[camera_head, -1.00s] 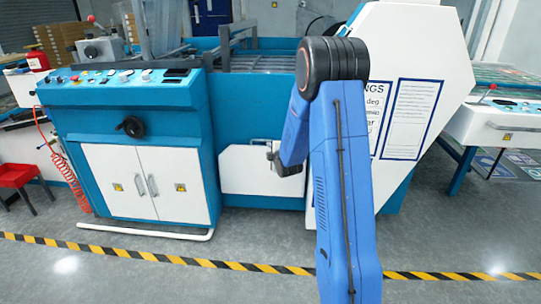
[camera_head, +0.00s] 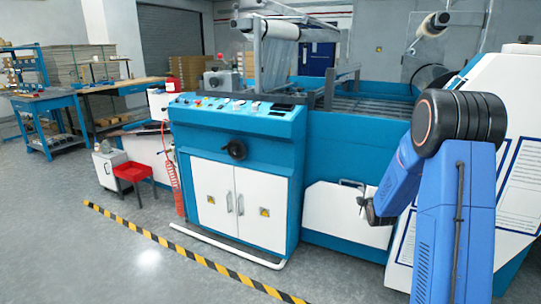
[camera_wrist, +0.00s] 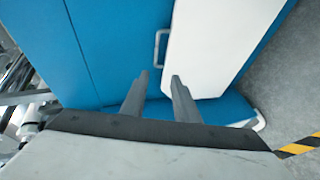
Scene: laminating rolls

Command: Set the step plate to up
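A white plate (camera_head: 335,212) with a dark handle (camera_head: 350,183) on its top edge is set low in the blue side of the machine. It appears to be the step plate; I cannot tell its tilt. My gripper (camera_head: 368,212) is in front of its right part in the head view and hides some of it. In the wrist view my gripper (camera_wrist: 159,78) has its two fingers apart with nothing between them. Beyond the fingers are a white panel (camera_wrist: 215,45) and a grey handle (camera_wrist: 157,48) at its left edge. I cannot tell whether this is the same plate.
A blue cabinet with white doors (camera_head: 213,190) and a control panel stands left of the plate. A white bar (camera_head: 228,250) runs along its foot. Yellow-black floor tape (camera_head: 175,247) crosses in front. A red stool (camera_head: 133,173) is farther left. The front floor is clear.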

